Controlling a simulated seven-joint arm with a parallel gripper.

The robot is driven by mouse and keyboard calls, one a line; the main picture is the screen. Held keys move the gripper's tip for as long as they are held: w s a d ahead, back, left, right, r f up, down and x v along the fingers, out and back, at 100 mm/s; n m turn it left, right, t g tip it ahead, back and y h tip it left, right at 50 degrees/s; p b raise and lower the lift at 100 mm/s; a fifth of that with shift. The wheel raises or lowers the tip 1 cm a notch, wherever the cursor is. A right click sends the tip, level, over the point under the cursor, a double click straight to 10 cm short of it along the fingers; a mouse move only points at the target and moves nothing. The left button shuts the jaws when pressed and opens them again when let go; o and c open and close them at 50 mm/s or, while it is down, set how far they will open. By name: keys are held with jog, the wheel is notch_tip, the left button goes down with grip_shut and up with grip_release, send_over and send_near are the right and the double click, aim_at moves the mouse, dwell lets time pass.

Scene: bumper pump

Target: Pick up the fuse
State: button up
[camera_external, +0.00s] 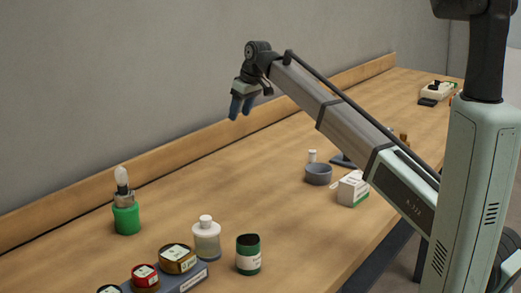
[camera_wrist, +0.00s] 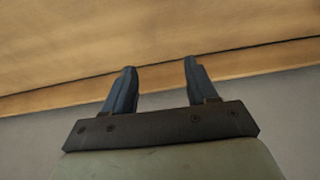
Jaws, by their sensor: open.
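My gripper (camera_external: 240,108) is open and empty, held above the back of the wooden table in the external view. Its two blue fingers point down. The wrist view shows the fingers of my gripper (camera_wrist: 159,68) apart, with only table, back ledge and wall around them. I cannot make out the fuse for certain in either view. A small white cylinder (camera_external: 312,156) stands behind a grey-blue bowl (camera_external: 318,175), well to the right of and below my gripper in the picture; I cannot tell whether it is the fuse.
A white box (camera_external: 352,188) stands beside the bowl. A bulb on a green base (camera_external: 126,217) stands at left. A white-capped bottle (camera_external: 206,240), a dark green jar (camera_external: 248,255) and a tray (camera_external: 194,280) with tins are in front. A pale device (camera_external: 437,90) lies far right. The table's middle is clear.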

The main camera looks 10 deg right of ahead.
jog(key=w+d+f+m+h, duration=0.1)
jog(key=w+d+f, duration=0.1)
jog(key=w+d, duration=0.35)
jog(key=w+d+f+m, duration=0.1)
jog(key=w+d, duration=0.1)
jog(key=d, duration=0.7)
jog(key=n+g+h, duration=0.2)
jog(key=n+g, duration=0.1)
jog(key=n, duration=0.8)
send_near(312, 151)
notch_tip(312, 151, down, 12)
jog(key=shift+d+r, duration=0.1)
jog(key=shift+r, duration=0.05)
grip_shut()
